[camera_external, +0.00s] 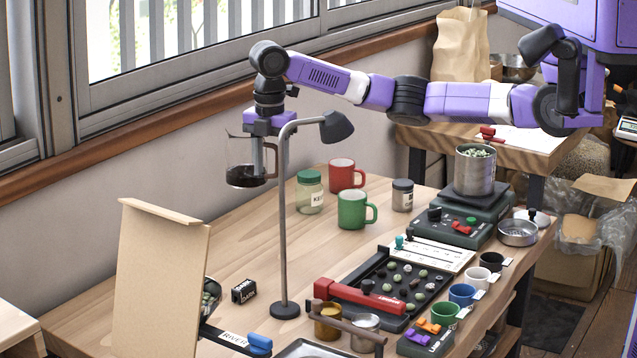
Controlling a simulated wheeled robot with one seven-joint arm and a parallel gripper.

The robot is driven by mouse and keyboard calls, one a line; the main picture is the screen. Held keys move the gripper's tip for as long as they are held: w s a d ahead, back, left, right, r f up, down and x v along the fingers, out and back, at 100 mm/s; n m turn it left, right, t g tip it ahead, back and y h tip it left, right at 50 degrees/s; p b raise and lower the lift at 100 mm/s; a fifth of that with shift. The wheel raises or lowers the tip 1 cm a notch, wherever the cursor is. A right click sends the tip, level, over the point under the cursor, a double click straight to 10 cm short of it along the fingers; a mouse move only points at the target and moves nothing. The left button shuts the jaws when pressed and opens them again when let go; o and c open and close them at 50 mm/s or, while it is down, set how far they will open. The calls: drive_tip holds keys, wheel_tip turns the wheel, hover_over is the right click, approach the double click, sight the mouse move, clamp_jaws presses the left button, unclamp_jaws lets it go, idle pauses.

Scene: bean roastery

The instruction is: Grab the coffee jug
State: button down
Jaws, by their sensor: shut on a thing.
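The coffee jug (240,165) is a clear glass vessel with dark coffee at its bottom. It hangs in the air above the far left part of the wooden table, near the wall. My gripper (264,166) points down from above and is shut on the jug at its right side. The jug looks about upright. The fingertips are partly hidden by the lamp's stand, so the exact contact point is hard to see.
A grey desk lamp (283,230) stands close in front of my gripper. A red mug (343,174), a green mug (352,210) and a green-lidded jar (309,193) stand to the right. A cardboard panel (160,280) stands at front left.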

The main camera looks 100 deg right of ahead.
drive_tip(key=shift+r, duration=0.95)
